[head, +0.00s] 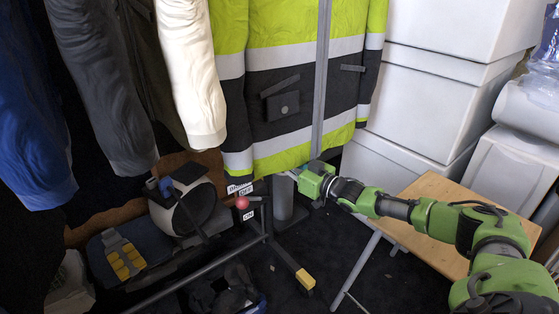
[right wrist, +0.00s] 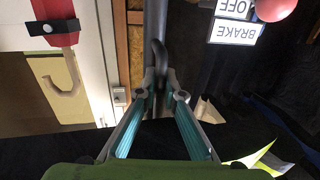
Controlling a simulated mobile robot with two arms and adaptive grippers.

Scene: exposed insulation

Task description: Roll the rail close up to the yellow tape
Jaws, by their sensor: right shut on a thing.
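The rail is a clothes rail with coats hanging on it; its dark base bar (head: 205,268) runs low across the head view, and one foot ends in a yellow cap (head: 305,279). A brake lever with a red knob (head: 242,203) stands on it; the right wrist view shows the knob (right wrist: 275,8) and a "BRAKE OFF" label (right wrist: 235,30). My right gripper (head: 297,176) is beside the hi-vis coat, shut on a dark curved handle (right wrist: 158,58) in front of a grey post. I cannot make out yellow tape on the floor. My left gripper is out of view.
White boxes (head: 425,90) are stacked at the back right. A wooden table (head: 430,188) stands under my right arm. Bags and a drum (head: 183,210) crowd the left. Dark floor (head: 385,270) is open at lower centre.

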